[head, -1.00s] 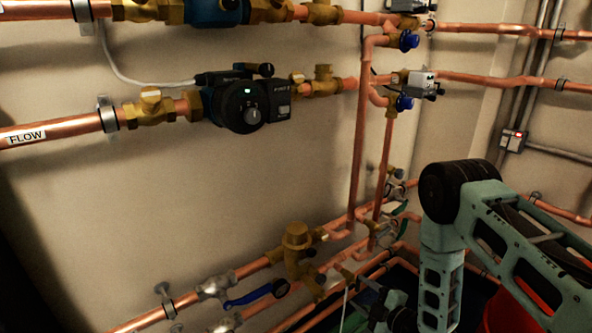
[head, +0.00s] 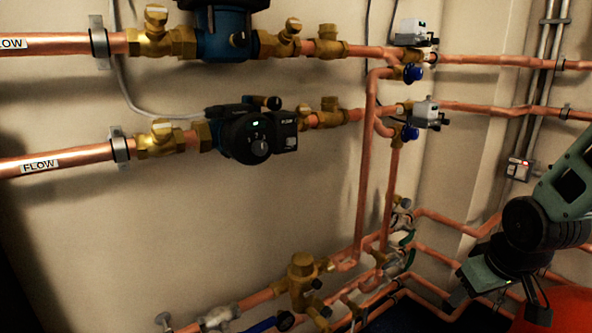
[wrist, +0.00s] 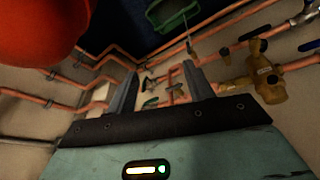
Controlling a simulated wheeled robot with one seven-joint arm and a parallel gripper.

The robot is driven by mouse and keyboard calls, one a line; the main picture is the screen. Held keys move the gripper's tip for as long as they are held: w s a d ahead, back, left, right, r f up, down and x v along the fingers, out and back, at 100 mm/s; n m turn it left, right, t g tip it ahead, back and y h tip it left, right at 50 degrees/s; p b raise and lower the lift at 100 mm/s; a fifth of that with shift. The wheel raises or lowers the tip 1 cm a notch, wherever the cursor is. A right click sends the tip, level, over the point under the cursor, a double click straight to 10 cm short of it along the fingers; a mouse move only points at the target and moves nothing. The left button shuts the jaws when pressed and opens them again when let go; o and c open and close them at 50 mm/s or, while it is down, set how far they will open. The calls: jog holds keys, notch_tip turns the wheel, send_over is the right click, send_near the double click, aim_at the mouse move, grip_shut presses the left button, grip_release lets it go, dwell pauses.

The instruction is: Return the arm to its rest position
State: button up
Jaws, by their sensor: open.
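My arm is folded at the right edge of the head view. My gripper (head: 492,306) hangs in the lower right with its jaws apart and nothing between them. In the wrist view my gripper (wrist: 160,70) also shows two spread, empty fingers, with copper pipes beyond them. The gripper appears clear of the pipework; its exact distance from the lower pipes cannot be told.
Copper pipes with a black pump (head: 255,135), a blue pump (head: 222,35) and brass valves (head: 302,280) line the wall. A red object (head: 560,312) lies below my arm. A green tray (wrist: 176,20) shows in the wrist view. The wall's middle is bare.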

jog(key=s+r+m+g, duration=0.2)
jog(key=s+r+m, duration=0.1)
jog(key=s, duration=0.4)
jog(key=s+a+r+n+g, duration=0.1)
jog(key=s+a+n, duration=0.4)
jog(key=a, duration=0.4)
jog(key=s+a+r+n+g, duration=0.1)
jog(key=s+a+n, duration=0.2)
jog(key=s+a, duration=0.5)
notch_tip(320, 180, up, 24)
jog(key=a+p, duration=0.1)
jog(key=p, duration=2.3)
jog(key=shift+w+y, duration=0.25)
jog(key=shift+y, duration=0.05)
